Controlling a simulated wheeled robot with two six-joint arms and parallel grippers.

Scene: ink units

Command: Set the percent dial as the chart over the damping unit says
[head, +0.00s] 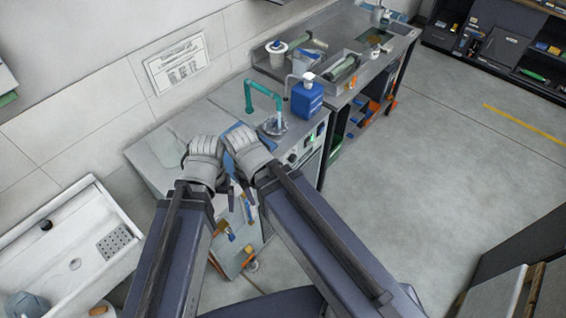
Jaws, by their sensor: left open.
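The chart (178,65) is a white sheet with dark print on the wall over the grey damping unit (225,105); its text is too small to read. On the unit's front panel is a small dark round knob (292,158), which may be the percent dial; its setting cannot be read. My left gripper (234,196) is open and empty, pointing down in front of the unit, left of the knob and apart from it. My right wrist (247,153) is close beside it, also left of the knob; its jaws are not clearly seen.
A teal tap (262,88) and a blue pump bottle (306,96) stand on the unit's top. A metal sink bench (372,75) adjoins it behind. A white basin (75,250) is at left. The grey floor (430,180) at right is clear.

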